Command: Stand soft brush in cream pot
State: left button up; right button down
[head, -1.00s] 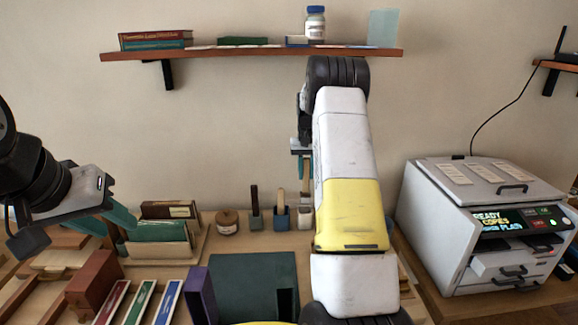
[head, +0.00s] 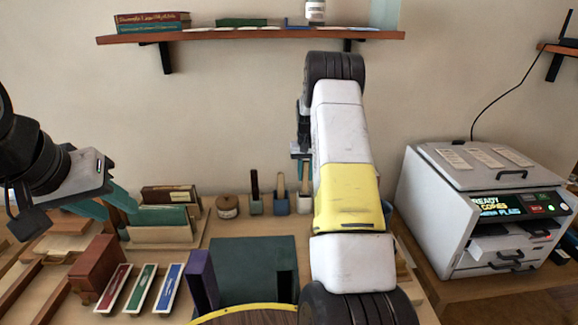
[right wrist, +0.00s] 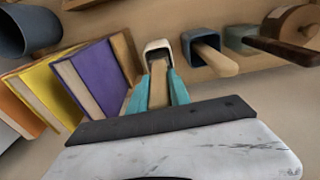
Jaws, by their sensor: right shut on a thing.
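The cream pot (head: 304,204) stands on the desk at the right end of a row of small pots. It also shows in the right wrist view (right wrist: 156,45). My right gripper (right wrist: 160,82) is shut on the light wooden handle of the soft brush (right wrist: 158,92). The brush points toward the cream pot's mouth; its lower end is hidden, so I cannot tell how deep it sits. In the head view my right arm partly covers that gripper (head: 304,172), just above the pot. My left gripper (head: 110,205) is at the left, its teal fingers apart and empty.
A blue pot (head: 281,207) with a wooden-handled tool and a grey-green pot (head: 256,207) with a dark-handled one stand beside the cream pot. A round wooden container (head: 227,206) is further left. Upright books (right wrist: 92,75) stand close by in the right wrist view.

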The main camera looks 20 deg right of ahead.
aim_at(306, 161)
jog(key=shift+f, duration=0.1)
jog(key=c, duration=1.1)
grip_release()
jog(key=r, duration=0.7)
jog(key=shift+s+a+r, duration=0.1)
jog(key=shift+s+r, duration=0.2)
jog(key=shift+r, duration=0.1)
